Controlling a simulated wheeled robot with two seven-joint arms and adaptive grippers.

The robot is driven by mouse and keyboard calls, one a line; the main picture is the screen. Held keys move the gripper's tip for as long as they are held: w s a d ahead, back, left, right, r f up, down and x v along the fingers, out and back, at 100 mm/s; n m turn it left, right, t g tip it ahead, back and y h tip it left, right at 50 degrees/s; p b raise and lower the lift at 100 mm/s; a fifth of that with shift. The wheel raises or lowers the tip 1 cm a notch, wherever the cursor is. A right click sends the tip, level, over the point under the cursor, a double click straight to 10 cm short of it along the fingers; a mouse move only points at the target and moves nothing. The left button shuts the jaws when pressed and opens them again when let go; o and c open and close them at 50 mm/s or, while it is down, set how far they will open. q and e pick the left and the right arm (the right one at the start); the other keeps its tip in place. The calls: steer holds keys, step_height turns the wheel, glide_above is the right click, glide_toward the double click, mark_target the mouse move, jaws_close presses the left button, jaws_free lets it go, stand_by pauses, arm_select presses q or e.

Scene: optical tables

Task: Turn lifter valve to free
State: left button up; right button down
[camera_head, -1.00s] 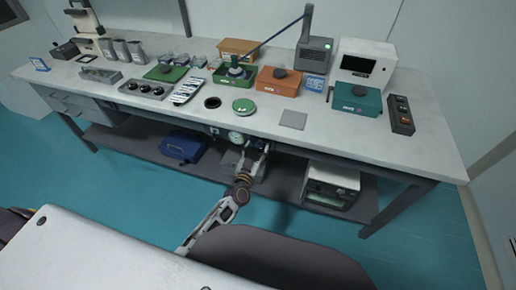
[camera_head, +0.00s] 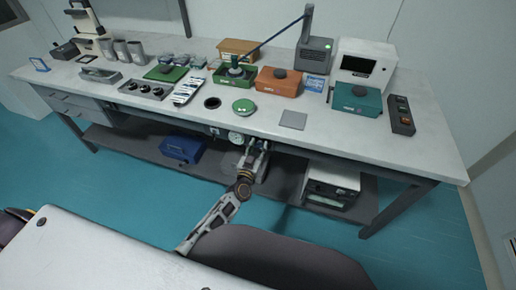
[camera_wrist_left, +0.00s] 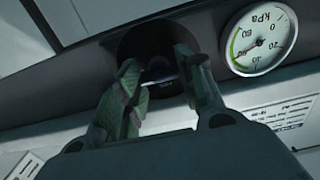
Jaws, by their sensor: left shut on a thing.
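My left gripper (camera_head: 255,147) reaches under the front edge of the bench, just right of a round white gauge (camera_head: 236,138). In the left wrist view, its two fingers (camera_wrist_left: 162,85) sit in front of a dark round recess (camera_wrist_left: 150,38). They are shut on the lifter valve's handle (camera_wrist_left: 164,74), a small dark part mostly hidden between the fingers. Its exact angle and any position marks cannot be read. The kPa gauge (camera_wrist_left: 262,40) sits right of the recess and appears upside down. My right gripper is not in view.
On the lower shelf are a blue case (camera_head: 183,148) at left and a white instrument (camera_head: 331,184) at right. A dark chair back (camera_head: 270,258) stands in front.

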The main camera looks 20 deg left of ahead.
arm_select(q)
steer(key=shift+c, duration=0.2)
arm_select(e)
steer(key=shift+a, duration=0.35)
arm_select(q)
steer(key=shift+n, duration=0.5)
steer(key=shift+a+f+n+b, duration=0.15)
steer(key=shift+n+b, duration=0.45)
steer(key=shift+n, duration=3.7)
steer(key=shift+f+n+b, duration=0.1)
steer(key=shift+n+b, duration=0.5)
steer(key=shift+n, duration=3.7)
steer(key=o, duration=1)
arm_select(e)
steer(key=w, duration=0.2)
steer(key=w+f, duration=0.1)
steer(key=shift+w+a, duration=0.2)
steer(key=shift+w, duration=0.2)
